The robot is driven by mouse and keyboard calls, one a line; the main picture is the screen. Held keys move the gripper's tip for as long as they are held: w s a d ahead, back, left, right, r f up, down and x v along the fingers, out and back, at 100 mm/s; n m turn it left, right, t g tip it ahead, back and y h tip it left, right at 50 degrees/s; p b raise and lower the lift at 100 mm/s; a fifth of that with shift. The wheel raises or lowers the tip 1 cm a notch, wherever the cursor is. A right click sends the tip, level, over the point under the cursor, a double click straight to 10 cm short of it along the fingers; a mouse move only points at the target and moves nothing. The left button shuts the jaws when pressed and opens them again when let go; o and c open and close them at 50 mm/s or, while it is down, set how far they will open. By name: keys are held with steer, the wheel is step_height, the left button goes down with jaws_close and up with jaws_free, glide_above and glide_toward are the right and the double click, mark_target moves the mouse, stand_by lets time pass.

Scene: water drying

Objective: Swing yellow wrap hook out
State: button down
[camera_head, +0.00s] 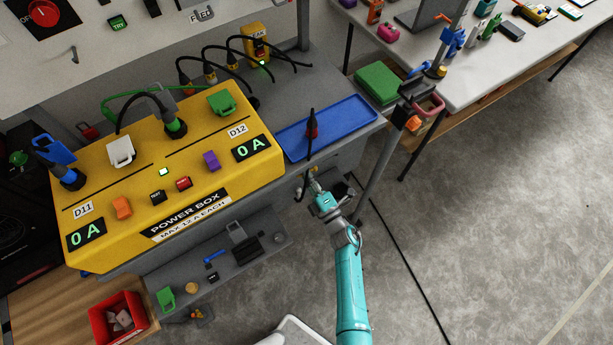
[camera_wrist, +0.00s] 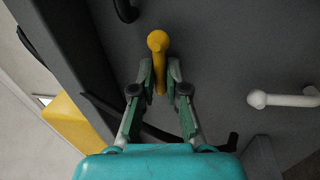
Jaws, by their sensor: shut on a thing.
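The yellow wrap hook (camera_wrist: 157,42) shows in the wrist view as a yellow peg with a round knob end, against a dark grey panel. My gripper (camera_wrist: 160,78) has its two fingers shut on the hook's shaft, one on each side. The knob sticks out past the fingertips. In the head view my gripper (camera_head: 315,186) is at the side of the grey bench, just below the blue tray. There the hook is too small and too covered to make out clearly.
A white hook (camera_wrist: 284,99) sits to the right on the panel, and a black hook (camera_wrist: 126,10) is above. The blue tray (camera_head: 352,112) and yellow power box (camera_head: 130,185) stand on the bench. Open grey floor (camera_head: 500,200) lies to the right.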

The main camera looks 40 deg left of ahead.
mark_target(301, 176)
steer(key=shift+s+a+r+n+g+h, duration=0.15)
steer(key=shift+s+r+n+g, duration=0.45)
steer(key=shift+n, duration=2.95)
steer(key=shift+s+a+r+n+g+h, duration=0.2)
steer(key=shift+n+g, duration=0.65)
steer(key=shift+n, duration=2.65)
steer(key=shift+s+a+r+n+g+h, duration=0.25)
steer(key=shift+r+n+g, duration=0.4)
steer(key=shift+n, duration=2.9)
steer(key=shift+d+f, duration=0.1)
steer(key=shift+d, duration=0.05)
steer(key=c, duration=1.2)
jaws_free()
steer(key=v, duration=1.2)
